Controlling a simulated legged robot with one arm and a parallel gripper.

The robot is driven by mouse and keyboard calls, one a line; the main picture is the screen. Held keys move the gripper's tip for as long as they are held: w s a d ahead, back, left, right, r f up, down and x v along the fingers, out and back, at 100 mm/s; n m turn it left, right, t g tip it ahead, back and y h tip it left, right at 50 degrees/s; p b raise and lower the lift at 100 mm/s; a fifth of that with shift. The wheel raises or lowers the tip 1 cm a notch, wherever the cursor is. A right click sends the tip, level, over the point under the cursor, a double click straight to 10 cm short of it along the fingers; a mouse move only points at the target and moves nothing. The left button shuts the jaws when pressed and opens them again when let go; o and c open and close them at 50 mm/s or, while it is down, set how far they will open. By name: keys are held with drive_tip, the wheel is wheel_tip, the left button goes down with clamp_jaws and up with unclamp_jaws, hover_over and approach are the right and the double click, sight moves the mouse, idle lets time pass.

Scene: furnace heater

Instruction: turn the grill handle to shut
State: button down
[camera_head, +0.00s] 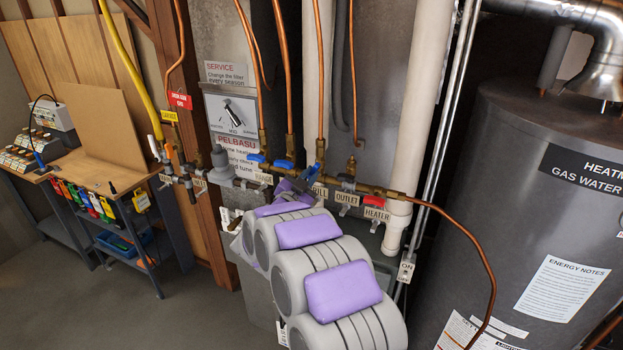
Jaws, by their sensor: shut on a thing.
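The gas manifold (398,193) is a brass pipe along the wall with labelled valves. The GRILL tag (320,190) hangs near its middle, right of the RANGE tag (262,178). My gripper (308,174) is at the pipe just above the GRILL tag, shut on the grill handle. The fingers are small and dark here, and my grey arm with purple pads comes up from below. The handle in the jaws is mostly hidden, so I cannot read its angle.
Blue handles (284,164) sit left of my gripper; a red handle (375,201) is above the HEATER tag (376,214). Copper pipes rise close behind. A large grey water heater (540,190) stands at right, a workbench (95,165) at left.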

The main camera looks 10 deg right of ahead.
drive_tip(key=shift+w+a+r+m+g+b, duration=0.1)
drive_tip(key=shift+m+g+b, duration=0.1)
drive_tip(key=shift+m+b, duration=1.05)
drive_tip(key=shift+a+r+m+g+b, duration=0.1)
drive_tip(key=shift+m+g+b, duration=0.1)
drive_tip(key=shift+m+b, duration=1)
drive_tip(key=shift+r+m+g+b, duration=0.15)
drive_tip(key=shift+m+g+b, duration=0.15)
drive_tip(key=shift+m+b, duration=2.15)
drive_tip(key=shift+b, duration=0.3)
drive_tip(key=shift+r+m+g+b, duration=0.1)
drive_tip(key=shift+m+g+b, duration=0.2)
drive_tip(key=shift+m+b, duration=1.5)
drive_tip(key=c, duration=1.5)
unclamp_jaws()
drive_tip(key=o, duration=0.5)
